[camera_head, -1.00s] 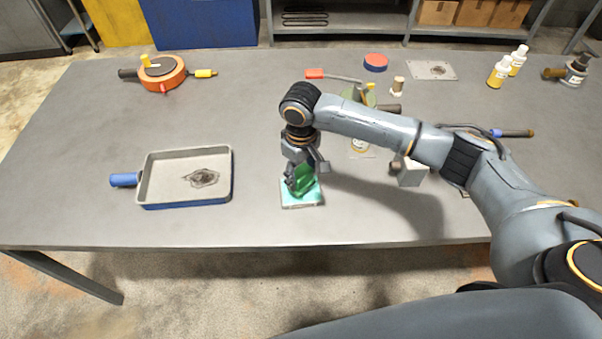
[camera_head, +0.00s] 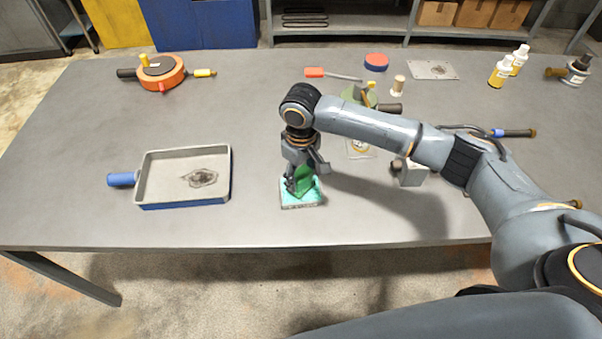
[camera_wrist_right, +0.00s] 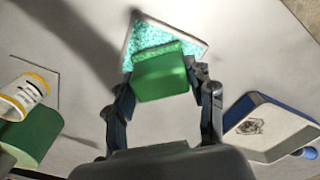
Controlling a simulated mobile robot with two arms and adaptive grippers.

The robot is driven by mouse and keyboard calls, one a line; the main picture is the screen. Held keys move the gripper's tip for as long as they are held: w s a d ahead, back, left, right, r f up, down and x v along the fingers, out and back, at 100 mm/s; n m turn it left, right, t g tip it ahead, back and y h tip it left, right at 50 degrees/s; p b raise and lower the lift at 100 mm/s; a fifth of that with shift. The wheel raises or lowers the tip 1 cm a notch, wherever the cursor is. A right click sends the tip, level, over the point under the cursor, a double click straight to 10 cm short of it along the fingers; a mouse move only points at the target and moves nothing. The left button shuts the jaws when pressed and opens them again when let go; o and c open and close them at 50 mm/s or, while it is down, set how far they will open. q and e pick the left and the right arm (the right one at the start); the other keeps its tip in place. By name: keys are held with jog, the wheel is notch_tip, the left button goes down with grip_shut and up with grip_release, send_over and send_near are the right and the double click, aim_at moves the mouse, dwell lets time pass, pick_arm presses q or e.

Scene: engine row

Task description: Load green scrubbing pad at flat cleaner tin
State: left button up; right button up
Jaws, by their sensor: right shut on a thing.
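The flat cleaner tin (camera_head: 301,206) is a shallow square tin with a pale rim and teal contents, near the table's front middle. It also shows in the right wrist view (camera_wrist_right: 203,40), beyond the pad. My right gripper (camera_head: 300,186) is over the tin, pointing down, shut on the green scrubbing pad (camera_head: 307,181). In the right wrist view the pad (camera_wrist_right: 160,78) sits between the two fingers (camera_wrist_right: 164,92) and overlaps the teal. The pad's lower edge appears to be at the teal; contact is hard to tell. My left gripper is out of view.
A blue-handled tray (camera_head: 231,178) with a dark stain stands to the left. An orange round tool (camera_head: 175,80) lies at the back left. Bottles (camera_head: 500,72) stand at the back right.

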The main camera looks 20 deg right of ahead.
aim_at(301, 173)
jog(key=shift+f, duration=0.45)
dwell(0.3)
jog(key=shift+s+f+p, duration=0.1)
jog(key=shift+f+p, duration=0.05)
jog(key=shift+p, duration=0.35)
dwell(2.2)
notch_tip(301, 173, up, 7)
jog(key=p, duration=0.8)
jog(key=shift+p, duration=0.35)
dwell(0.4)
jog(key=s+d+r+m+b, duration=0.2)
jog(key=s+m+b, duration=0.1)
jog(key=s+b, duration=0.3)
jog(key=s+d+r+m+b, duration=0.2)
jog(key=s+r+b, duration=0.1)
jog(key=s+b, duration=0.2)
jog(key=s, duration=0.2)
jog(key=shift+s+m+b, duration=0.35)
jog(key=shift+m, duration=0.05)
